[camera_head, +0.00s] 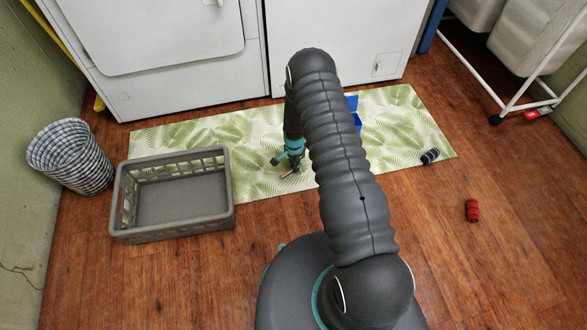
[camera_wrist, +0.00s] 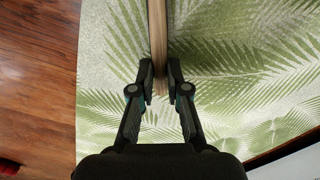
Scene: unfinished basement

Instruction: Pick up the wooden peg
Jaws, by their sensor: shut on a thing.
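The wooden peg (camera_wrist: 158,32) is a thin light-brown stick over the leaf-patterned mat (camera_wrist: 235,65). In the wrist view it runs from the top edge down between my fingertips. My gripper (camera_wrist: 160,76) is shut on it near its lower end. In the head view my gripper (camera_head: 291,162) is low over the middle of the mat (camera_head: 394,118), and a small end of the peg (camera_head: 287,174) shows beside it. I cannot tell whether the peg still touches the mat. My arm hides part of the mat.
A grey basket (camera_head: 225,192) stands left of my gripper, with a checkered bin (camera_head: 70,157) beyond it. A dark striped roll (camera_head: 430,156) lies on the mat's right end. A red roll (camera_head: 472,210) lies on bare floor. A blue object (camera_head: 354,104) is partly behind my arm. White machines (camera_head: 165,50) stand behind.

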